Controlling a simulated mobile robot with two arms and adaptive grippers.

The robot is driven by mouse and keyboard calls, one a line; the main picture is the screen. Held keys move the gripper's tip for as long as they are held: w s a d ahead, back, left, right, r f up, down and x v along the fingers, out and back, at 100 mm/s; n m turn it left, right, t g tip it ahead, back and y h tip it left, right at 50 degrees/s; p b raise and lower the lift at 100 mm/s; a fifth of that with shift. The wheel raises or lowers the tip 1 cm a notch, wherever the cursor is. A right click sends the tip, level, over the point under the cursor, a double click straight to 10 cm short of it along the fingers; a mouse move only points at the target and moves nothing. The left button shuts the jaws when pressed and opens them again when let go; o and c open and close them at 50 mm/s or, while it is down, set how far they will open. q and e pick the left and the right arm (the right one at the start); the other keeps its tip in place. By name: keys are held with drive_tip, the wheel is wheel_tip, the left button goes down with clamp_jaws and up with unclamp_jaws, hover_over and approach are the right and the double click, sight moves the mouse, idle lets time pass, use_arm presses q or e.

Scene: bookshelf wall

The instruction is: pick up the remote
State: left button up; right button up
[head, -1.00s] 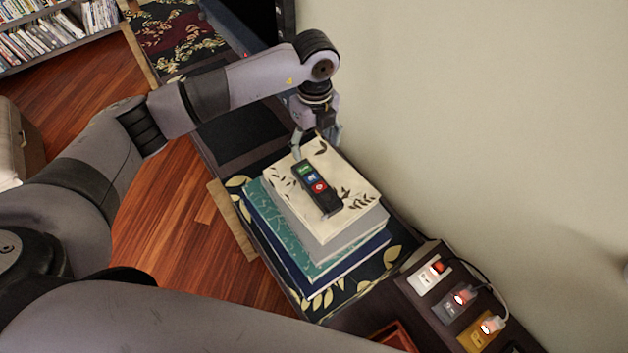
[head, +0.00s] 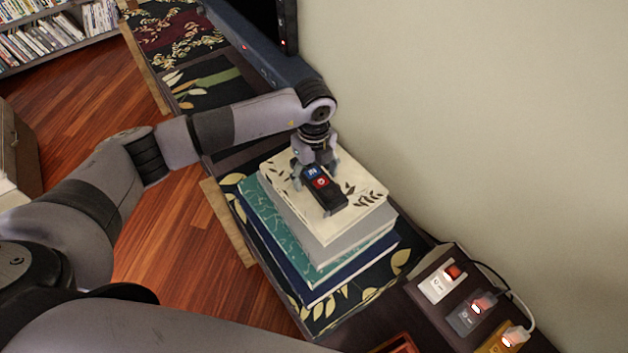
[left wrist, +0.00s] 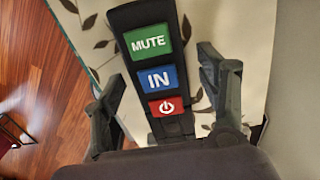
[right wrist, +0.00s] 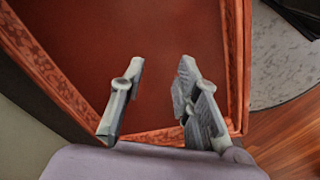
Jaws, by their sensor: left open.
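The black remote (head: 328,190) lies on top of a stack of books (head: 354,205) in the head view. It also fills the middle of the left wrist view (left wrist: 153,61), with green MUTE, blue IN and red power buttons. My left gripper (head: 315,179) is open over the far end of the remote, its fingers on either side. In the left wrist view the fingers (left wrist: 164,92) stand apart with the remote between them; contact cannot be told. My right gripper (right wrist: 158,78) is open and empty in the right wrist view, above a reddish-brown tray (right wrist: 240,60).
The books lie on a dark leaf-patterned runner (head: 350,316) along a low shelf beside the wall. Lit switches (head: 478,308) with a cable stand at the lower right. A wooden floor (head: 90,115) lies left, with a bookshelf (head: 40,45) beyond.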

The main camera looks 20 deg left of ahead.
use_arm(q)
drive_tip(key=shift+r, duration=0.1)
drive_tip(key=shift+c, duration=0.7)
drive_tip(key=c, duration=1.2)
